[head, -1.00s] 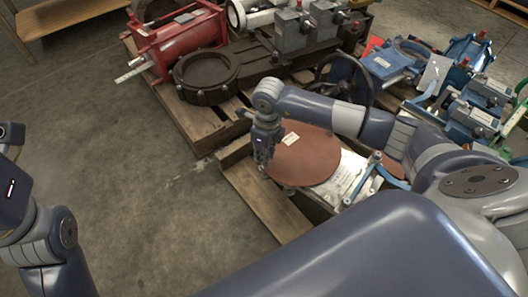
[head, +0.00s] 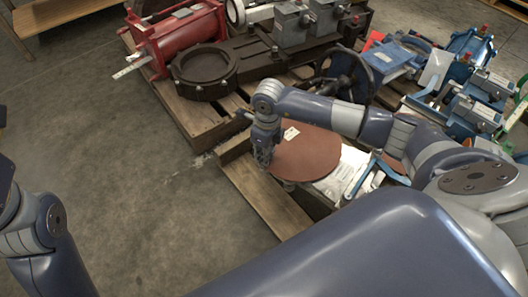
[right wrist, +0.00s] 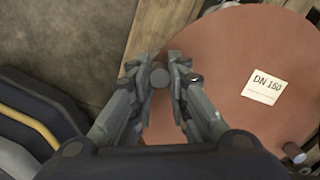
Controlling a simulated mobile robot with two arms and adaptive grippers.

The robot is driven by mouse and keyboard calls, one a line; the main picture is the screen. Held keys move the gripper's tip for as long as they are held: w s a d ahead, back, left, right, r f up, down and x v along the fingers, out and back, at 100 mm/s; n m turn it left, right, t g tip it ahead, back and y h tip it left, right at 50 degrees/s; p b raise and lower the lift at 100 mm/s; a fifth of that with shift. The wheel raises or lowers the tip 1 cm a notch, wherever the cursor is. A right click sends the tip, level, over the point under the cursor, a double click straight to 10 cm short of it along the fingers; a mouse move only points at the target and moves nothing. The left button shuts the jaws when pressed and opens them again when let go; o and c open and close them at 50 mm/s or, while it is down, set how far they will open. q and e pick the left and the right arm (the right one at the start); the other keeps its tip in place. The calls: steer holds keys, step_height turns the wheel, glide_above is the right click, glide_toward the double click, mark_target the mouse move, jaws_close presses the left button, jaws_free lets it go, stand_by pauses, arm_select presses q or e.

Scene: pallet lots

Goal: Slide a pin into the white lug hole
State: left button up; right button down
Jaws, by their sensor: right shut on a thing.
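My right gripper (head: 265,158) points down at the left edge of a reddish-brown disc. In the right wrist view the right gripper (right wrist: 160,77) is shut on a small grey pin (right wrist: 160,78), seen end-on between the fingertips. The pin is over the disc's edge; I cannot tell whether it touches anything below. A second small cylinder (right wrist: 293,152), perhaps another pin, shows at the lower right of the disc. I cannot make out a white lug hole in either view. My left gripper is out of the head view; only part of its arm shows at the left.
The disc (head: 306,158), labelled DN 150 in the wrist view, lies on a wooden pallet (head: 262,197). A handwheel (head: 372,80), red cylinder (head: 182,40) and dark ring casting (head: 205,72) are behind it. Blue parts crowd the right. The floor at left is clear.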

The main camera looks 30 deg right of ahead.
steer(key=shift+f, duration=0.15)
steer(key=c, duration=1.5)
jaws_free()
steer(key=shift+o, duration=0.2)
step_height(320, 180, up, 12)
steer(key=shift+s+d, duration=0.2)
steer(key=shift+d, duration=0.05)
